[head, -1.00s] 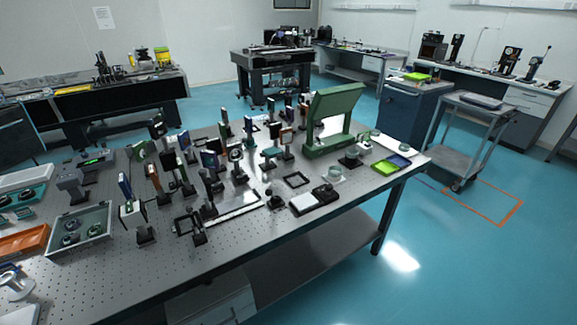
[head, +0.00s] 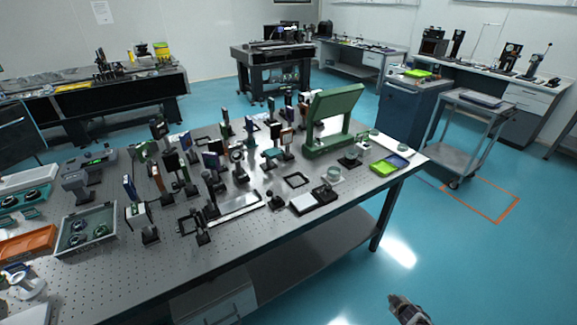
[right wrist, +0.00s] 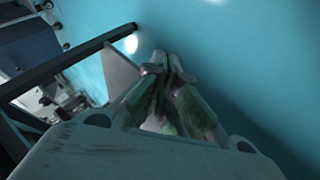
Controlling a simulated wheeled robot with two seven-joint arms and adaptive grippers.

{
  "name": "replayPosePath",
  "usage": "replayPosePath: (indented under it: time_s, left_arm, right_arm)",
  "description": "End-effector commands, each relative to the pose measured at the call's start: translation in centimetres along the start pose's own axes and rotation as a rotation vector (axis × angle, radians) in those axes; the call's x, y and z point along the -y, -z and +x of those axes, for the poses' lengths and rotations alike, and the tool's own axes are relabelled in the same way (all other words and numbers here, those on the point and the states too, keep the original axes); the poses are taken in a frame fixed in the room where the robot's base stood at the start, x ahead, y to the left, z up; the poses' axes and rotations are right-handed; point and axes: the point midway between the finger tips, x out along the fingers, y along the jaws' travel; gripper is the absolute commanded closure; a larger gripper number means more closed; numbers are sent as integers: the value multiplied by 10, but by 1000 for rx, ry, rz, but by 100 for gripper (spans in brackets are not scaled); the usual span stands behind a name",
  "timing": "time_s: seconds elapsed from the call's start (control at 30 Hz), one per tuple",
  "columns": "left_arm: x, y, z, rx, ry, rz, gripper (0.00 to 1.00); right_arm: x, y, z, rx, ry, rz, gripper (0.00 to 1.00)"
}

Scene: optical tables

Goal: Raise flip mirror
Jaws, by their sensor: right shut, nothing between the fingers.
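A black square frame (head: 188,225) on a short post stands near the front edge of the perforated optical table (head: 120,275). It looks folded down flat; it may be the flip mirror, but I cannot tell for sure. My right gripper (head: 393,299) is low at the bottom right of the head view, over the floor and well away from the table. In the right wrist view its fingers (right wrist: 171,66) are together with nothing between them. My left gripper is not in view.
Many post-mounted optics crowd the table's middle. A large green frame (head: 333,118) stands at the back right. Grey (head: 88,230) and orange (head: 27,243) trays sit at the left. A grey cart (head: 480,107) stands to the right. The floor around my right gripper is clear.

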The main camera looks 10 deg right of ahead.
Motion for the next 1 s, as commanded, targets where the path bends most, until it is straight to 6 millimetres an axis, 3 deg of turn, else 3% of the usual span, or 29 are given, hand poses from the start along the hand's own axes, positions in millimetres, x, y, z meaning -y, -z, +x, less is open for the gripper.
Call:
replayPosePath:
  time_s: [0.03, 0.2, 0.5, 0.7, 1.0]
  left_arm:
    - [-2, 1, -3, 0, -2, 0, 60]
    - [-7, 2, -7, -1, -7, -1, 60]
    - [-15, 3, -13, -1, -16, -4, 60]
    - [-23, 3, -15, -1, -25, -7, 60]
    - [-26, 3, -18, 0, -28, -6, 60]
  right_arm:
    - [-22, 20, -3, -33, -29, -33, 100]
    - [-81, 83, -16, -140, -118, -154, 100]
    - [-162, 193, -60, -321, -286, -416, 100]
    - [-198, 257, -99, -421, -398, -606, 100]
    - [-226, 340, -162, -545, -568, -900, 100]
